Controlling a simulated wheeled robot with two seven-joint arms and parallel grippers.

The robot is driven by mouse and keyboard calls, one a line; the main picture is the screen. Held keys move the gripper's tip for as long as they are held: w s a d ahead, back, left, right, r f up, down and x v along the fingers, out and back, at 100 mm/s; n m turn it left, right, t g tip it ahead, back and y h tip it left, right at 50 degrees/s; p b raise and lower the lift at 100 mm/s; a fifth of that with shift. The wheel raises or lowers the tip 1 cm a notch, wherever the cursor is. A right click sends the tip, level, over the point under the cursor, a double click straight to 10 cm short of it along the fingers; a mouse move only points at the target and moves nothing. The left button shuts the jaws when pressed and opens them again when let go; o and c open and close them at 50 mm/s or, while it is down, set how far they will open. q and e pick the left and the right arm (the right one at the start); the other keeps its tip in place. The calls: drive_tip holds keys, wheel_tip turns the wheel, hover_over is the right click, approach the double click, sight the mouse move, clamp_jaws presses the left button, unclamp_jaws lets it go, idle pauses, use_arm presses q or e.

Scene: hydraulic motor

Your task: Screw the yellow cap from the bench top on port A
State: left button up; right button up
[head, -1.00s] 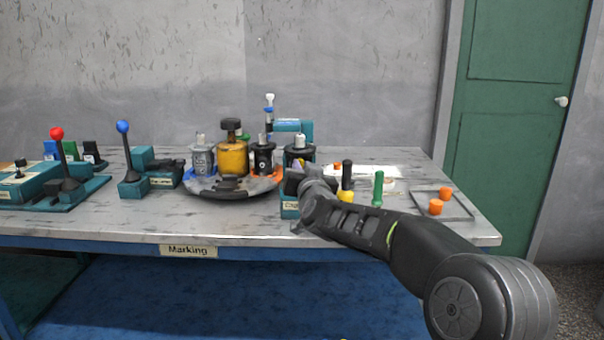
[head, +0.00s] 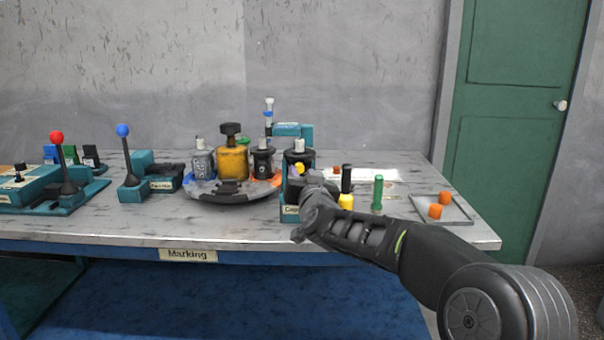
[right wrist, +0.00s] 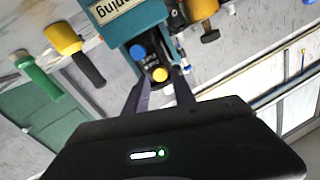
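The teal station (head: 290,207) with a "…pping" label stands at the bench's front; it also shows in the right wrist view (right wrist: 135,28). A small yellow cap (right wrist: 160,74) shows at the station's dark face, next to a blue cap (right wrist: 137,51). I cannot tell whether the yellow cap is seated on a port; the small lettering by it is unreadable. My right gripper (right wrist: 160,80) has its fingers apart on either side of the yellow cap, with gaps visible. In the head view, my right gripper (head: 302,200) is at the station, its fingers mostly hidden. My left gripper is out of view.
Yellow-and-black (head: 346,188) and green (head: 377,193) upright tools stand right of the station. A shallow tray (head: 462,213) with orange pieces lies at the right edge. A round turntable (head: 232,195) with several motors is left of the station. Blue-knob (head: 123,127) and red-knob levers stand further left.

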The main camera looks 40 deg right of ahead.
drive_tip(key=shift+v, duration=0.95)
drive_tip(key=o, duration=0.6)
drive_tip(key=shift+c, duration=0.2)
drive_tip(key=p+v, duration=0.1)
drive_tip(key=v, duration=0.5)
drive_tip(key=shift+a, duration=0.1)
drive_tip(key=p+v, duration=0.1)
drive_tip(key=v, duration=0.6)
drive_tip(key=shift+s+a, duration=0.15)
drive_tip(key=shift+s, duration=0.2)
